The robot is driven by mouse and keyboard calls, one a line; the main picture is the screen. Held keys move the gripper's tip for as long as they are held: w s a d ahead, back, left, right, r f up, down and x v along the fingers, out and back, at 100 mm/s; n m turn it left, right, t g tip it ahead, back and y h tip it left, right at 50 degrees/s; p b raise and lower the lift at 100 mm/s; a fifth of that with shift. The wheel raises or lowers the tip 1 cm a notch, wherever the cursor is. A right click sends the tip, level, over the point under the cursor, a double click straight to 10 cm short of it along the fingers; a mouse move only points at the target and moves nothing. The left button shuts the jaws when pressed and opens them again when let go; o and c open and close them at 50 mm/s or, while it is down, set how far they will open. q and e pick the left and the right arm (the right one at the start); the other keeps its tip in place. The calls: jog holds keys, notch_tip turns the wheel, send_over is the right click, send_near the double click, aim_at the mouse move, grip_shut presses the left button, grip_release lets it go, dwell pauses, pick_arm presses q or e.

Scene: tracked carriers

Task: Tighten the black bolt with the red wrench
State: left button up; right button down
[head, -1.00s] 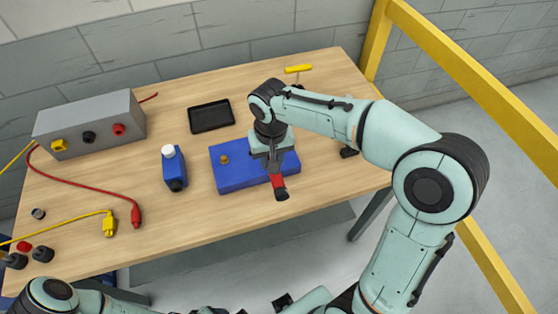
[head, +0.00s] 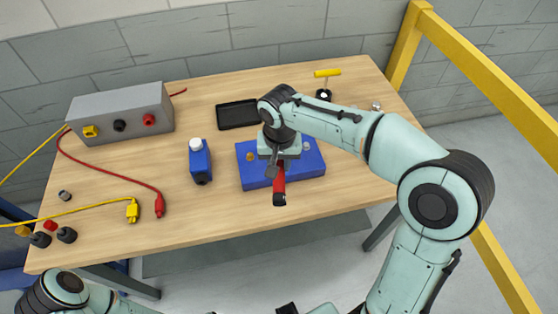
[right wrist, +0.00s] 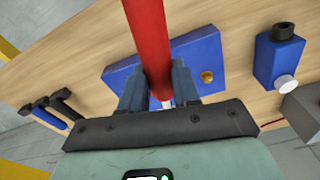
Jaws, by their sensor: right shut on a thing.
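The red wrench (head: 279,186) is held in my right gripper (head: 276,164), over the front edge of the blue block (head: 253,179). In the right wrist view the wrench (right wrist: 149,35) runs between the two fingers (right wrist: 160,95), which are shut on it. A brass bolt (head: 250,157) stands on the block left of the gripper, and a silvery bolt (head: 306,146) stands to its right. I cannot make out a black bolt; my gripper hides the middle of the block. The wrench's far end is also hidden. My left gripper is not visible.
A blue bottle (head: 200,165) stands left of the block, and a black tray (head: 237,114) lies behind it. A grey box (head: 120,112) with cables is at the back left. A yellow-handled tool (head: 327,73) is at the back right.

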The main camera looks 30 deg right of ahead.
jog(key=f, duration=0.1)
jog(key=f+b, duration=0.2)
jog(key=shift+s+d+f, duration=0.15)
jog(key=shift+d+f, duration=0.1)
jog(key=shift+f, duration=0.15)
jog(key=shift+w+d+r+n+y+p, duration=0.15)
jog(key=shift+d+n+p, duration=0.55)
jog(key=shift+d+n, duration=1.25)
jog(key=shift+w+d+n+y+p, duration=0.2)
jog(key=shift+d+n+p, duration=0.55)
jog(key=shift+d+n, duration=1.2)
jog(key=shift+w+d+r+n+y+p, duration=0.15)
jog(key=shift+d+n+p, duration=0.55)
jog(key=shift+d+n, duration=1.25)
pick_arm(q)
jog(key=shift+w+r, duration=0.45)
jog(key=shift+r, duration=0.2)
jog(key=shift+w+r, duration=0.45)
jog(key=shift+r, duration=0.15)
pick_arm(e)
jog(key=shift+d, duration=0.1)
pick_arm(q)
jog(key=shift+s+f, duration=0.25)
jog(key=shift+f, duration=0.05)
pick_arm(e)
jog(key=shift+s+f, duration=0.1)
jog(key=shift+f, duration=0.35)
